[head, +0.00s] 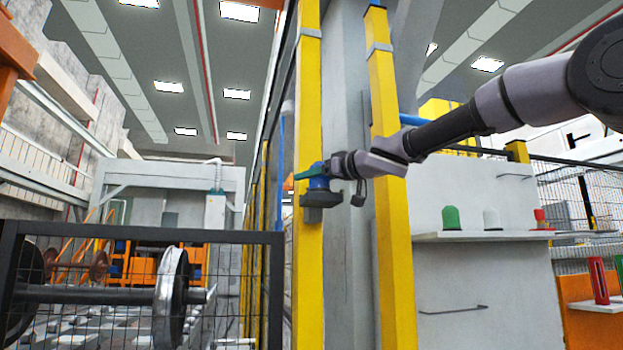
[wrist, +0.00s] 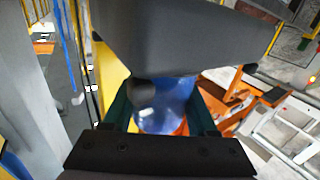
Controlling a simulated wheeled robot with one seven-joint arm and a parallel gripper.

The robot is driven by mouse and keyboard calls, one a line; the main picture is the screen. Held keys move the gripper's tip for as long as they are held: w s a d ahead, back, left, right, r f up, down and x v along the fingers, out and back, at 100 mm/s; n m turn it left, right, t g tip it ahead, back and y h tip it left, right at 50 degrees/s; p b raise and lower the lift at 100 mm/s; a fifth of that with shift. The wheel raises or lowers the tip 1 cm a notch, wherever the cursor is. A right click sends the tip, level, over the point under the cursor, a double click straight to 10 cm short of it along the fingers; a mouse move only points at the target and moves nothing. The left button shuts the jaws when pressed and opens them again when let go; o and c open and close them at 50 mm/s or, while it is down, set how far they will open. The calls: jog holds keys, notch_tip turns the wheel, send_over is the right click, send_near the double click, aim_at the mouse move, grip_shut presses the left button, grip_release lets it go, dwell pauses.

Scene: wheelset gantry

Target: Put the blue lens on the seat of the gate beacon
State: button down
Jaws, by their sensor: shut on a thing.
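The blue lens (head: 319,184) is between the green fingers of my gripper (head: 309,172), which is shut on it. In the wrist view the blue lens (wrist: 160,108) shows between the two fingers, partly covered by a dark part of my wrist. The gate beacon's dark base (head: 320,199) is fixed on the front yellow post. The lens is upright, right above that base in the head view. I cannot tell whether they touch, and the seat itself is hidden.
A shelf (head: 480,236) at the right holds a green lens (head: 452,218), a clear one (head: 491,219) and a small red piece (head: 540,218). A second yellow post (head: 392,200) stands close to my arm. A black mesh fence (head: 140,236) and a wheelset (head: 170,297) are at left.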

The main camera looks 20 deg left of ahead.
jog(key=shift+f, duration=0.15)
jog(key=shift+c, duration=1)
grip_release()
